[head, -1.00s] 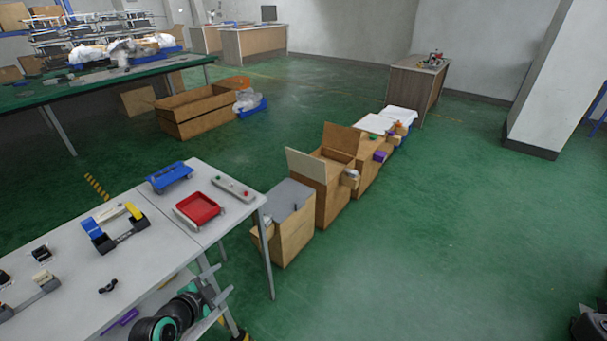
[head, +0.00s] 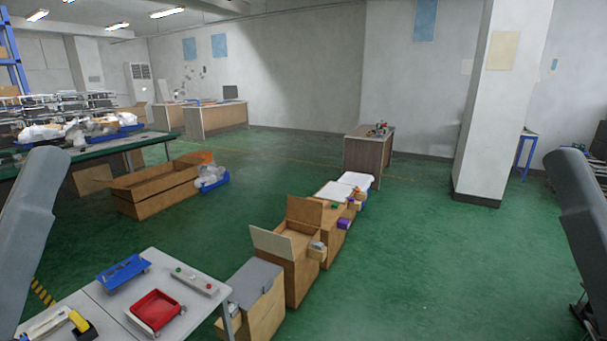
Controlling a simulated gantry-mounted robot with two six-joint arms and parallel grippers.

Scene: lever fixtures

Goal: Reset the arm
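A grey link of my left arm (head: 35,230) rises at the left edge of the head view. A grey link of my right arm (head: 588,225) rises at the right edge. Both stand upright with a slight tilt, their rounded upper ends at about mid-height of the picture. Neither gripper shows, so I cannot see their fingers or whether they hold anything.
A light table (head: 95,299) at lower left carries a red tray (head: 156,309), a blue tray (head: 124,272), a button panel (head: 197,281) and a partly cut-off yellow-and-black fixture (head: 80,322). A row of boxes (head: 299,262) runs beyond it. The green floor (head: 420,270) at right is clear.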

